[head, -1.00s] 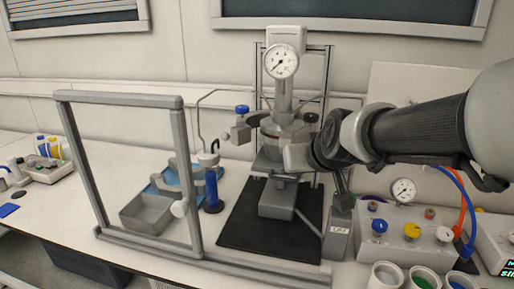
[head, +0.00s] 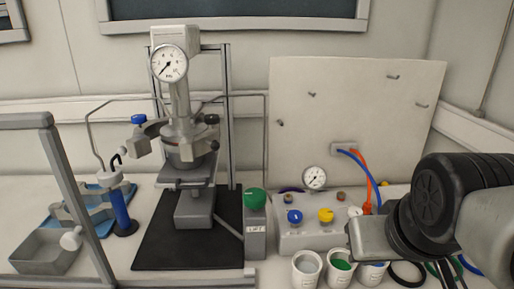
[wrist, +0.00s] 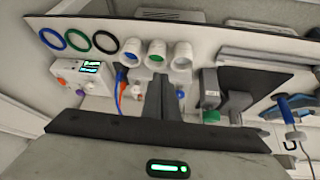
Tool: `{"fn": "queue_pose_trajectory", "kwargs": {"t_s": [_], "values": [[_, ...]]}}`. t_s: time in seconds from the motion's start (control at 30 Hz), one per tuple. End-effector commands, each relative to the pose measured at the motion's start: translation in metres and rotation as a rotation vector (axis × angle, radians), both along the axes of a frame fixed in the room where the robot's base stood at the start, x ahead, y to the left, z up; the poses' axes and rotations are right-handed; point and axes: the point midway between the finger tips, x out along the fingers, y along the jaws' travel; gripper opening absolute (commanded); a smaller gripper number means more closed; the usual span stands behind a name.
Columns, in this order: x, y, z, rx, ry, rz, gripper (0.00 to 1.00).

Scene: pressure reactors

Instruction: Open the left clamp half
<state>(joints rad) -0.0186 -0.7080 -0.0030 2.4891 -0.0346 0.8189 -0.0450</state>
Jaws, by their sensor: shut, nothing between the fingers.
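The reactor (head: 180,105) stands upright on its stand, with a round gauge (head: 170,63) at its top. Around its middle is a grey metal collar (head: 188,150). Its left side, near the blue knob (head: 138,119), seems to be the left clamp half, but I cannot tell whether it is open or closed. My gripper shows in the wrist view (wrist: 160,98) with its dark fingers together and empty. In the head view my arm is at the lower right, well away from the reactor and to its right; the fingertips are not clear there.
A green-knobbed lift box (head: 256,230) stands right of the black mat (head: 150,245). A valve box (head: 305,235) and several cups are farther right. A grey frame (head: 70,190) and a blue cylinder (head: 121,207) stand left. A pale panel (head: 350,100) is behind.

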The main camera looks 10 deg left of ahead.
Motion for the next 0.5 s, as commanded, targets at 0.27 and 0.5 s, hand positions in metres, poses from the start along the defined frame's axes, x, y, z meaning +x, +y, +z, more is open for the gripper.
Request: {"fn": "queue_pose_trajectory", "kwargs": {"t_s": [0.27,0.5], "values": [[0.070,0.008,0.013,-0.162,-0.153,0.217,0.00],[0.155,0.049,0.029,-0.377,-0.371,0.535,0.00]]}}
